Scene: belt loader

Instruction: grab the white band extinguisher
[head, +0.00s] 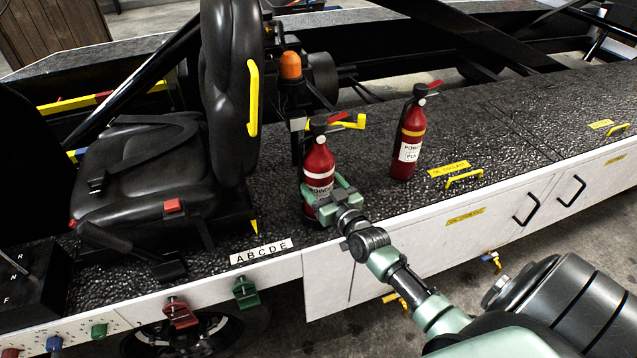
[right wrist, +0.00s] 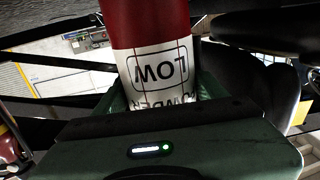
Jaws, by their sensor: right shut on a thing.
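A red extinguisher with a white band (head: 319,176) stands upright on the black textured deck, right of the seat. My right gripper (head: 332,203) is shut around its lower body. In the right wrist view the red and white body of this white band extinguisher (right wrist: 152,62) rises from between the jaws, with part of its label showing. A second red extinguisher, with a yellow band (head: 409,140), stands upright to the right, apart from my gripper. My left gripper is not in view.
A black seat (head: 150,165) with a tall backrest stands left of the white band extinguisher. An orange beacon (head: 290,66) is behind it. A yellow handle (head: 464,179) sits on the deck at right. Deck beyond it is largely clear.

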